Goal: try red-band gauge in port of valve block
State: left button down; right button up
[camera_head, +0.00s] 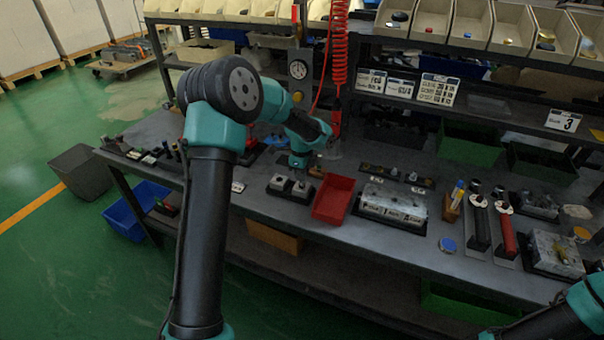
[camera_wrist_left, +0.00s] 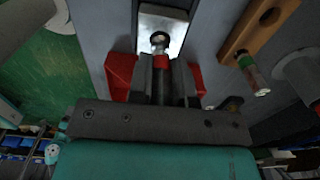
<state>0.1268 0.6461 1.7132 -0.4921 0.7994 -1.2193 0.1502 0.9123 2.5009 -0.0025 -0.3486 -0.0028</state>
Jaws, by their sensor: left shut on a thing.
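My left gripper (camera_head: 297,173) is low over the bench, just above a small pale metal block (camera_head: 282,183). In the left wrist view my left gripper (camera_wrist_left: 161,78) is shut on the red-band gauge (camera_wrist_left: 161,62). A green-band gauge (camera_wrist_left: 248,66) stands by a wooden holder (camera_wrist_left: 240,42) to the right. My right gripper is out of view.
A red tray (camera_head: 333,200) is just right of my left gripper. A larger metal block (camera_head: 394,203) stands beyond it. A red coiled hose (camera_head: 338,50) hangs at the back. Several tools crowd the bench's right side.

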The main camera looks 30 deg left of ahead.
pick_arm(q)
jog(key=shift+f, duration=0.45)
dwell(1.9)
jog(key=shift+r, duration=0.1)
jog(key=shift+r, duration=2.95)
